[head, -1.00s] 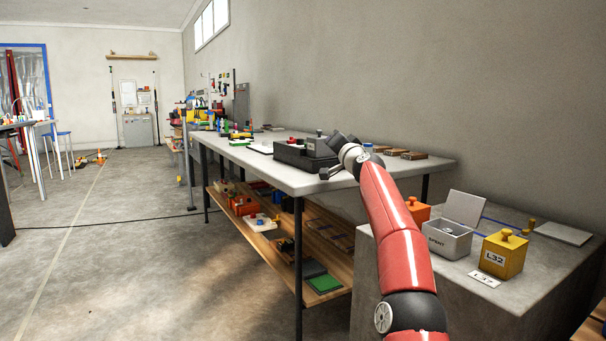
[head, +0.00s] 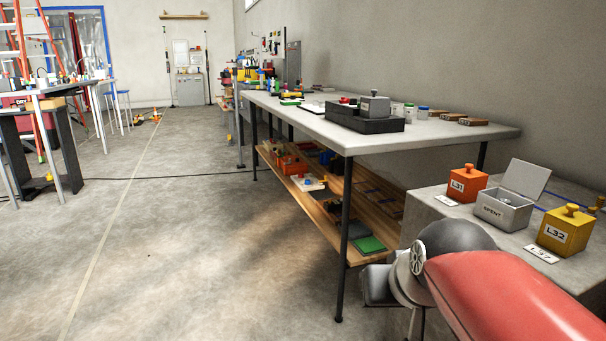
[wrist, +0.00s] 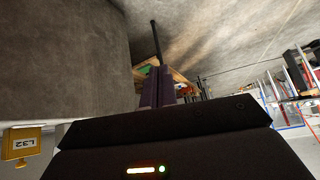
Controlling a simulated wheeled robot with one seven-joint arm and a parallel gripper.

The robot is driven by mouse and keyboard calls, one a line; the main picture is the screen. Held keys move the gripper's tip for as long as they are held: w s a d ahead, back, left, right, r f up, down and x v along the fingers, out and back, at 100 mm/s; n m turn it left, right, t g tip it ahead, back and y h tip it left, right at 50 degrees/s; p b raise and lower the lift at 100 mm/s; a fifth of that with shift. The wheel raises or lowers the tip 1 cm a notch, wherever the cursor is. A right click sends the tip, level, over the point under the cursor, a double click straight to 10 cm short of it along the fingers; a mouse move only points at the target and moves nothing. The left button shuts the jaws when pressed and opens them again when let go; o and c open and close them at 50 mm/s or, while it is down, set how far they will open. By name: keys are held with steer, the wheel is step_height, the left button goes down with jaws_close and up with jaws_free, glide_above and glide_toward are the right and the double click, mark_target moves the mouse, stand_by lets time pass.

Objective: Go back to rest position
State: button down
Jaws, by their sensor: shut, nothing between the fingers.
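My arm is folded low at the lower right of the head view. Its dark wrist end (head: 378,287) hangs beside the concrete block, in front of the long table. The fingertips are hidden there. In the wrist view my gripper (wrist: 160,74) shows its two dark fingers close together, with nothing held between them.
The concrete block (head: 425,208) bears an orange L31 box (head: 467,183), an open grey SPENT box (head: 502,211) and a yellow L32 box (head: 566,231). The long table (head: 455,133) stands behind with a dark case (head: 365,119).

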steer(key=s+d+f+g+p, duration=0.2)
steer(key=s+d+f, duration=0.1)
steer(key=s+f, duration=0.65)
step_height(320, 180, up, 14)
steer(key=s+p, duration=0.1)
steer(key=p, duration=1)
steer(key=shift+a+h+p, duration=0.25)
steer(key=shift+h+p, duration=0.05)
steer(key=shift+h, duration=0.1)
steer(key=shift+r, duration=0.15)
